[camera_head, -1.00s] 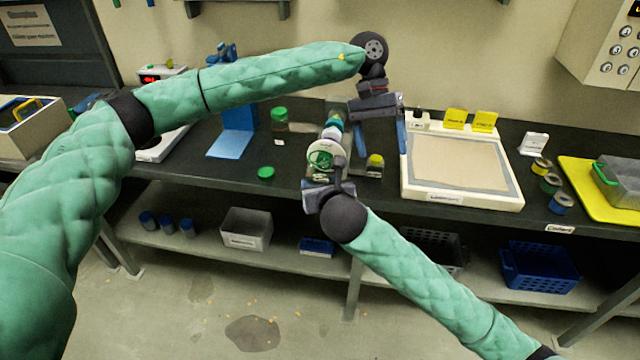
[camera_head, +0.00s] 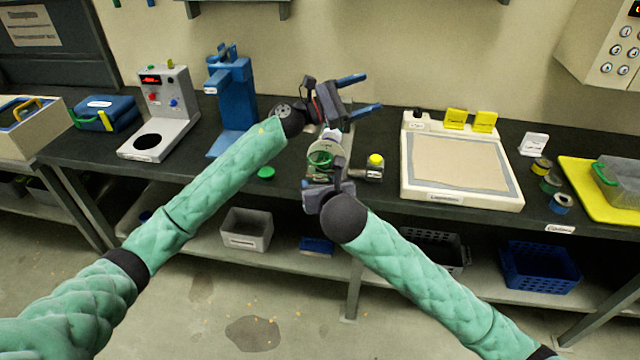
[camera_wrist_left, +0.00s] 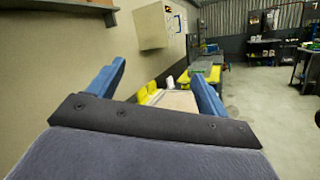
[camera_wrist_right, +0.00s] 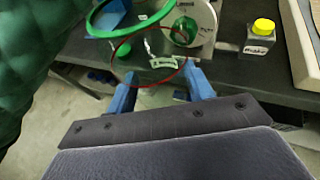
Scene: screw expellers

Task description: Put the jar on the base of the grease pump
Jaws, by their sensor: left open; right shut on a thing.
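My right gripper (camera_head: 322,180) is shut low at the bench front, in front of a metal machine with a green centre (camera_wrist_right: 184,31). In the right wrist view a clear round vessel with a green rim (camera_wrist_right: 92,28) and a thin red line shows at its fingers (camera_wrist_right: 162,85); it looks like the jar. My left gripper (camera_head: 374,90) is open and empty above the bench, fingers pointing right; its fingers (camera_wrist_left: 158,70) also show in its wrist view. A blue stand with a flat base (camera_head: 232,95), possibly the grease pump, is at the back left.
A green lid (camera_head: 266,173) lies on the bench. A small box with a yellow cap (camera_head: 375,165) is right of the machine. A white tray (camera_head: 462,197) stands further right, a grey instrument (camera_head: 160,115) at left. Bench between the blue stand and machine is partly hidden by my left arm.

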